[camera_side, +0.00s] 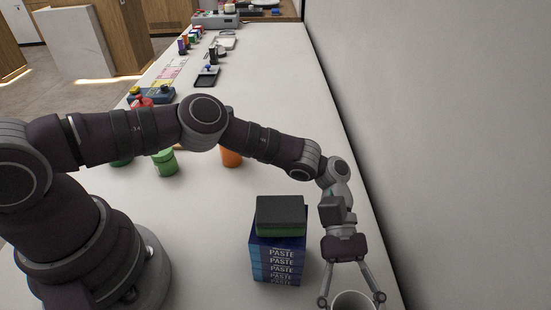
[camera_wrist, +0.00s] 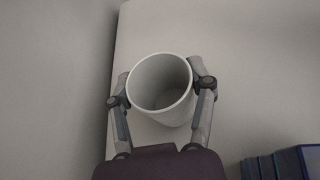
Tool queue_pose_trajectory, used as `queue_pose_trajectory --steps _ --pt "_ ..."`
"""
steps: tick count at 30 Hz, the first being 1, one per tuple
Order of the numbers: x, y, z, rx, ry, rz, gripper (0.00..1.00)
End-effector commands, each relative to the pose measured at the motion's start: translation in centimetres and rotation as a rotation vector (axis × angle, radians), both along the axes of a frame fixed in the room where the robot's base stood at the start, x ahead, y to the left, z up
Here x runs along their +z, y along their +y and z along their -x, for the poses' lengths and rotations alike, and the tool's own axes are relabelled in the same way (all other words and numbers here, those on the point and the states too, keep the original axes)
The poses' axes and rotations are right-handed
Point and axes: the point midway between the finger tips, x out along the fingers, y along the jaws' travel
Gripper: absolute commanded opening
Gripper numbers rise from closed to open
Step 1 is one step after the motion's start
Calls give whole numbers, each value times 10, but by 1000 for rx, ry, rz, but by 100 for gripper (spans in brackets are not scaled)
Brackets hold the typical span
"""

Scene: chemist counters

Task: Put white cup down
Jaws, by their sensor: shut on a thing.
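The white cup (camera_wrist: 160,88) is between the two fingers of my gripper (camera_wrist: 162,95) in the wrist view. The fingers are shut on its sides, and its open mouth faces the camera. The cup looks empty. In the side view the rim of the cup (camera_side: 352,301) shows at the bottom edge between the fingers of my gripper (camera_side: 352,298), and its lower part is cut off. I cannot tell whether its base touches the counter.
A stack of blue paste boxes (camera_side: 278,262) with a dark and green block (camera_side: 281,214) on top stands just left of my gripper. A wall (camera_side: 440,150) runs along the right. An orange container (camera_side: 231,157) and a green one (camera_side: 165,163) stand farther back on the white counter (camera_side: 215,210).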

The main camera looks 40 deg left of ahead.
Motion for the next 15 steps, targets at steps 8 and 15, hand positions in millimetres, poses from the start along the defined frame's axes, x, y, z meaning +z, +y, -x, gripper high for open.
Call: queue_pose_trajectory --steps 8,15 --pt "66 1 0 -2 -7 0 31" --pt "108 0 0 0 -5 -1 31"
